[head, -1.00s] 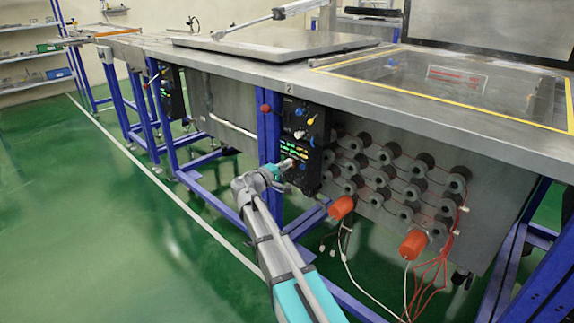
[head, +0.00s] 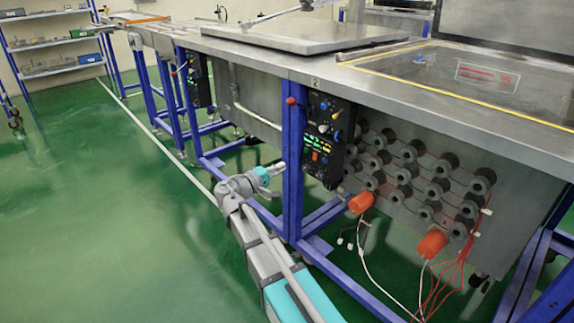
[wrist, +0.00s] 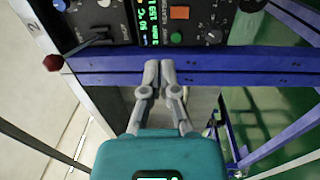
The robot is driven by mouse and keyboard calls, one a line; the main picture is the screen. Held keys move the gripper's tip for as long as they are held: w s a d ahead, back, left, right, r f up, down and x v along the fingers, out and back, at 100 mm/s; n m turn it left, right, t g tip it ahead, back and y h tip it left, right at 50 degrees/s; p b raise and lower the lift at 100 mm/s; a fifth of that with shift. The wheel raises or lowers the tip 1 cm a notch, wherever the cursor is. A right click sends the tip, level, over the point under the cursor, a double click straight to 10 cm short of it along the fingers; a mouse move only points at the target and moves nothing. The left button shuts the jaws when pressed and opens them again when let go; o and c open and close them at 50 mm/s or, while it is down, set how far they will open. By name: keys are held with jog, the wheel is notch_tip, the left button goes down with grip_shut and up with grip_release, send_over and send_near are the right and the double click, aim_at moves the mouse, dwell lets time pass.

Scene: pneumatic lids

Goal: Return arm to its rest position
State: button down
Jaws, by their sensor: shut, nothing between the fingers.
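My gripper (head: 279,168) is shut and empty in the head view. It is held beside the blue table leg, left of the black control panel (head: 322,150), and apart from it. In the wrist view my gripper (wrist: 151,66) shows with its two fingers together. The panel (wrist: 198,22) is behind the fingertips there, with an orange button, knobs and a lit green display. My arm reaches up from the bottom of the head view.
A blue frame leg (head: 293,180) stands close to my gripper. Two orange plugs (head: 362,203) and loose red cables (head: 450,285) are to the right. The lowered lid (head: 300,38) is on the steel table (head: 250,62). The green floor (head: 100,220) on the left is clear.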

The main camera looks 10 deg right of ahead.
jog(key=shift+s+a, duration=0.1)
jog(key=shift+a, duration=0.05)
dwell(0.3)
jog(key=s+d+f+m+g+y+p, duration=0.1)
jog(key=s+d+f+m+g+y, duration=0.3)
jog(key=s+f, duration=0.35)
jog(key=s+d+f+m+g+y+p, duration=0.1)
jog(key=s+d+f+g+y+p, duration=0.1)
jog(key=s+d+f+g+y, duration=0.45)
jog(key=s+a+f+m+y+p, duration=0.1)
jog(key=s+a+m+y+p, duration=0.15)
jog(key=s+y, duration=0.45)
notch_tip(320, 180, up, 37)
jog(key=s+h+p, duration=0.1)
jog(key=h+p, duration=0.1)
jog(key=p, duration=3.4)
jog(key=shift+s+a+r+n, duration=0.2)
jog(key=shift+s+n, duration=0.05)
jog(key=shift+n, duration=0.2)
